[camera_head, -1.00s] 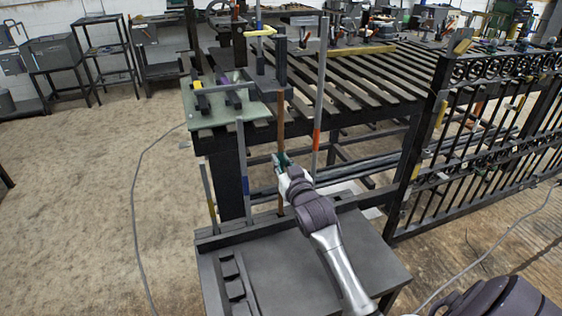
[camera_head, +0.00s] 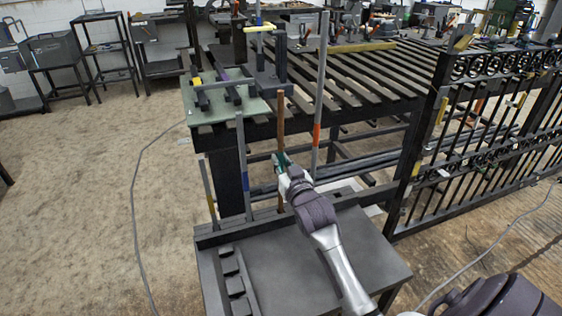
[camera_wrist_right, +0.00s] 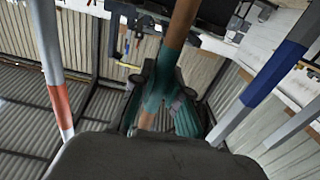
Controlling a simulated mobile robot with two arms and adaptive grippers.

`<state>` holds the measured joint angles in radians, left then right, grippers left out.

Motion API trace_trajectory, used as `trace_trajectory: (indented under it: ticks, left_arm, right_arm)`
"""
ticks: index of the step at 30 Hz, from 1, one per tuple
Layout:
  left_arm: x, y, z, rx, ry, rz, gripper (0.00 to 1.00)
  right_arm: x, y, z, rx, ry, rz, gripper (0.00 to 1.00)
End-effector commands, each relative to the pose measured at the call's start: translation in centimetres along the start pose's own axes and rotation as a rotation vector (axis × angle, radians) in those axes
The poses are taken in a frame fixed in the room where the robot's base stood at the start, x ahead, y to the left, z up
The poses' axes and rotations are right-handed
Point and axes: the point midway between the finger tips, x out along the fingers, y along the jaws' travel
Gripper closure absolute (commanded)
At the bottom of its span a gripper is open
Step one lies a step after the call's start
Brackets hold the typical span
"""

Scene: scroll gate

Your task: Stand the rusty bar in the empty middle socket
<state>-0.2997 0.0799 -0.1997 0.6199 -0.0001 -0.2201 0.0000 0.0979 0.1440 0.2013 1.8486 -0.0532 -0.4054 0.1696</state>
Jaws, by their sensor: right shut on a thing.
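The rusty brown bar (camera_head: 281,112) stands about upright in the head view, at the back of the dark bench. My right gripper (camera_head: 281,160) is shut around it at about mid-height. In the right wrist view the rusty bar (camera_wrist_right: 181,25) passes between the green fingers (camera_wrist_right: 160,98). Its lower end comes down by the bench's back rail (camera_head: 285,222). I cannot tell whether it is in a socket, as the middle socket does not show clearly. My left gripper is not in view.
A grey bar with a blue band (camera_head: 242,150) stands left of the rusty bar, and one with an orange band (camera_head: 320,90) stands right. A slatted table (camera_head: 350,82) with tools is behind. A black gate (camera_head: 480,130) stands at right. The bench top (camera_head: 300,262) is mostly clear.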

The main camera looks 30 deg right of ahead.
Motion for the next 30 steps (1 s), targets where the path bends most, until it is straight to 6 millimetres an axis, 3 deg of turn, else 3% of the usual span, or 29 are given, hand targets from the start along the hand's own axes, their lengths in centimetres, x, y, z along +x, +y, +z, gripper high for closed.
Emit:
trace_trajectory:
  ticks: [30]
  left_arm:
    - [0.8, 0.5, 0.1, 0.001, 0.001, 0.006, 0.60]
  right_arm:
    - [0.0, 0.0, 1.3, 0.000, 0.006, 0.000, 1.00]
